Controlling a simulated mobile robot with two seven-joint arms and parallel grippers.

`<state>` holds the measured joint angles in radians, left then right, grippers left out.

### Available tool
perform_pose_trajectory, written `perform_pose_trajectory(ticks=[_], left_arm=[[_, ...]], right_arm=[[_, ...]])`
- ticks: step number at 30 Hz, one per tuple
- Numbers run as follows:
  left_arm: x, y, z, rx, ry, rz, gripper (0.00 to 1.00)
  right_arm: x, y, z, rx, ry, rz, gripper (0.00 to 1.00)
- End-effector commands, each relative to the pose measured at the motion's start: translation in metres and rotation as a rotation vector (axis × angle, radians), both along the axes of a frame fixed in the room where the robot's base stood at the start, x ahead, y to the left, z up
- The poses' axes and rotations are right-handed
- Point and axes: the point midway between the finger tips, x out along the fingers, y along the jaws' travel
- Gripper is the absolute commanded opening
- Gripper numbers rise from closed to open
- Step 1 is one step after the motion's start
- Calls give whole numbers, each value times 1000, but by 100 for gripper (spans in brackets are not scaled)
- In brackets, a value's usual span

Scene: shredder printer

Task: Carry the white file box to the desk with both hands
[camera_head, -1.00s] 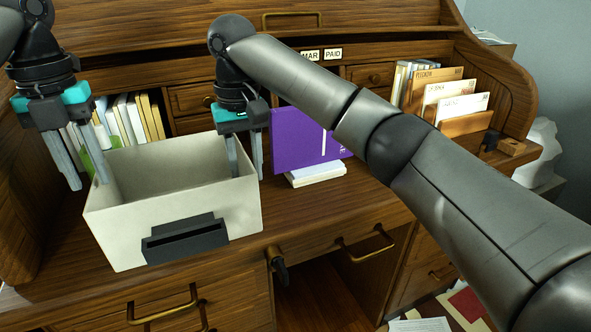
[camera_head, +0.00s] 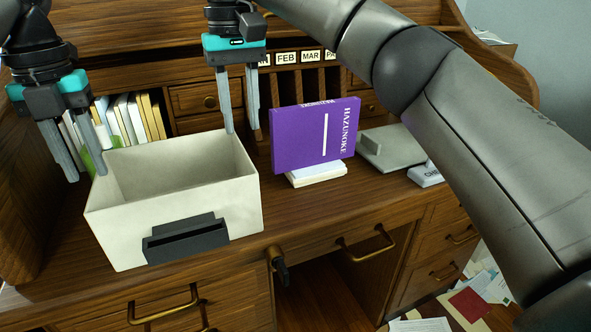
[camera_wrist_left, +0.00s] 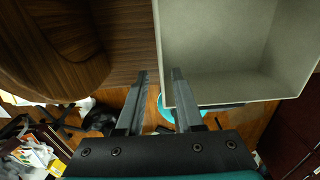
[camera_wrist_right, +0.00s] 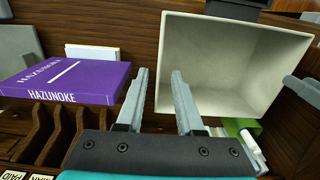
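The white file box (camera_head: 174,202) stands upright and empty on the left part of the wooden desk (camera_head: 330,212), its dark handle facing front. It also shows in the left wrist view (camera_wrist_left: 228,52) and the right wrist view (camera_wrist_right: 228,65). My left gripper (camera_head: 88,178) is open at the box's left side, its fingers apart; one fingertip is near the left wall, and I cannot tell whether it touches. My right gripper (camera_head: 243,130) is open above the box's back right corner, its fingers outside or over the right wall. Neither gripper holds the box.
A purple book (camera_head: 315,135) rests on a small white stack (camera_head: 317,173) right of the box. Upright books (camera_head: 128,120) and cubbies line the back. A grey device (camera_head: 390,147) sits further right. Papers (camera_head: 480,290) lie on the floor at lower right.

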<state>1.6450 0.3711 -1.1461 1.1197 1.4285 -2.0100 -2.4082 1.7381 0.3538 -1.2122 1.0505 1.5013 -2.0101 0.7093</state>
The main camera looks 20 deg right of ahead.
Motion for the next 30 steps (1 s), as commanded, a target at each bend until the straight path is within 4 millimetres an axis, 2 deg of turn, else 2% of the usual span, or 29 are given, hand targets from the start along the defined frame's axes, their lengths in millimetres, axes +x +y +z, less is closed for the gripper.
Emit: perform_pose_trajectory(ticks=[6,20,30], left_arm=[[0,0,0,0,0,0,36],[0,0,2,0,0,0,36],[0,0,25,-1,0,0,36]], right_arm=[[0,0,16,-1,-1,-1,36],[0,0,22,0,0,0,36],[0,0,57,0,0,0,36]])
